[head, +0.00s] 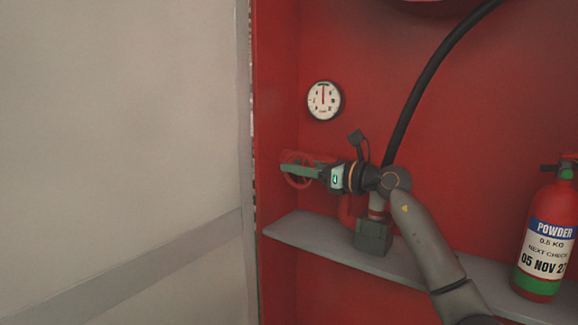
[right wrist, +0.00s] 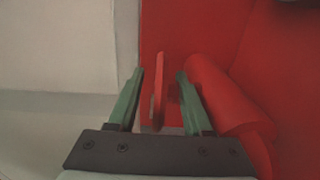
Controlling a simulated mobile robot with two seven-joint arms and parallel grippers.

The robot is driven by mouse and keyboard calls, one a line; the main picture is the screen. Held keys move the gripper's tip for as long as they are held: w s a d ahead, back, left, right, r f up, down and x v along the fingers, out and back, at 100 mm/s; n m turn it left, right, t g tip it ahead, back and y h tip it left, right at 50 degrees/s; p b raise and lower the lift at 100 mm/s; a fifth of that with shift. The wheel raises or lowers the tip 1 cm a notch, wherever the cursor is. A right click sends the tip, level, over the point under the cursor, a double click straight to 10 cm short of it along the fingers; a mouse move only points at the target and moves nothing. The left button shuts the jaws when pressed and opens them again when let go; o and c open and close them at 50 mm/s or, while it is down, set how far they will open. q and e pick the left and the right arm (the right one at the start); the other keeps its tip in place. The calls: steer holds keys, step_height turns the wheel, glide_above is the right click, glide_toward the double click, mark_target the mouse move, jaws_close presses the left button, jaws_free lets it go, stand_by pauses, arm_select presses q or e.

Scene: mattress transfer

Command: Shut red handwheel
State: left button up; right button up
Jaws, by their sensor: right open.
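The red handwheel (head: 292,181) is at the left side of the red cabinet, below the round gauge, partly hidden by my right gripper. My right gripper (head: 286,168) reaches in from the right, with its green fingers at the wheel. In the right wrist view the handwheel (right wrist: 158,92) shows edge-on between the open fingers of the gripper (right wrist: 158,85). Gaps show on both sides of the wheel, and the fingers look apart from it. A thick red pipe (right wrist: 228,105) lies just right of the right finger. My left gripper is not in view.
A white gauge (head: 324,100) is on the cabinet's back wall. A black hose (head: 425,75) runs down behind my arm. A grey shelf (head: 310,236) lies below, with a red extinguisher (head: 545,235) at the right. A pale panel (head: 120,120) fills the left.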

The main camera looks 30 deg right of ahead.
jaws_close()
stand_by(0.5)
